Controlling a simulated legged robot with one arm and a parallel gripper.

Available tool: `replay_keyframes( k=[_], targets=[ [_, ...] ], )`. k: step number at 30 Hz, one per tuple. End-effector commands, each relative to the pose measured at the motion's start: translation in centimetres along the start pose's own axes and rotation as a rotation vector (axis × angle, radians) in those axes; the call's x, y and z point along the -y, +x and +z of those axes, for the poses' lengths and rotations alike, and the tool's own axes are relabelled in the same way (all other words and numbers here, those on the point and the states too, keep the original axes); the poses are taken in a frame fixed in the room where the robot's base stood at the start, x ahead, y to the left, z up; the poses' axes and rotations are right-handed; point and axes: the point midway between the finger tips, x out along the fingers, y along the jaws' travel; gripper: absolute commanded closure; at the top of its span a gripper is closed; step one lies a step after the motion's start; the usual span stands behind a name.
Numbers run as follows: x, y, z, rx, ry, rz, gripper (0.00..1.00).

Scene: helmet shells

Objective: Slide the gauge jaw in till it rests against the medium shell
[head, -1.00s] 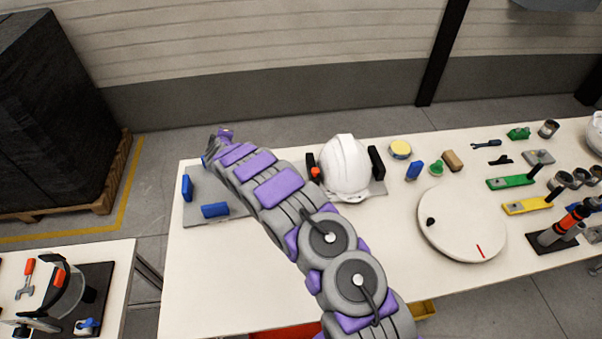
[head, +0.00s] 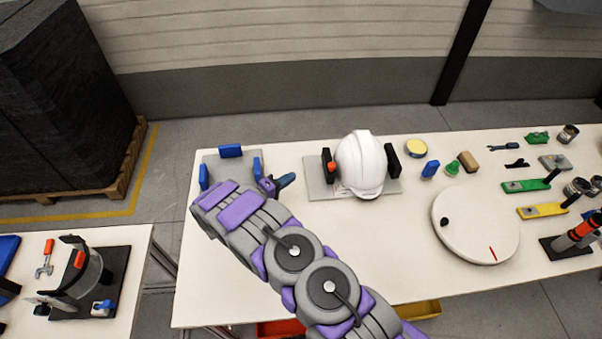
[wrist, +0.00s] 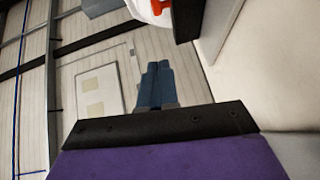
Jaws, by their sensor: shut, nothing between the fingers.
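The white helmet shell (head: 362,163) sits on a grey gauge plate (head: 318,184) between two black upright jaws. The left jaw (head: 327,166) carries a red-orange knob (head: 332,167) and stands close to the shell; whether they touch I cannot tell. The right jaw (head: 392,161) is on the shell's other side. My gripper (head: 287,180) is shut and empty, left of the plate and pointing toward the left jaw. In the wrist view its blue-grey fingers (wrist: 156,84) are together, with the knob (wrist: 159,6) and part of the shell (wrist: 143,9) at the top edge.
A grey plate with blue blocks (head: 230,151) lies behind my arm at the left. A white turntable (head: 475,225), a yellow-topped round tin (head: 416,147) and several small tools lie to the right. The table front between my arm and the turntable is clear.

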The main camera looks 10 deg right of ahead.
Motion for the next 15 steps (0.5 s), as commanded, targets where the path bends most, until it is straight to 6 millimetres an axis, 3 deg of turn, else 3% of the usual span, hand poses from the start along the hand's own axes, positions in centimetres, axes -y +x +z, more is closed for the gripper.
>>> replay_keyframes(
  k=[15],
  targets=[
    [0.2,9.5,0.0,0.002,0.000,0.001,1.00]
  ],
)
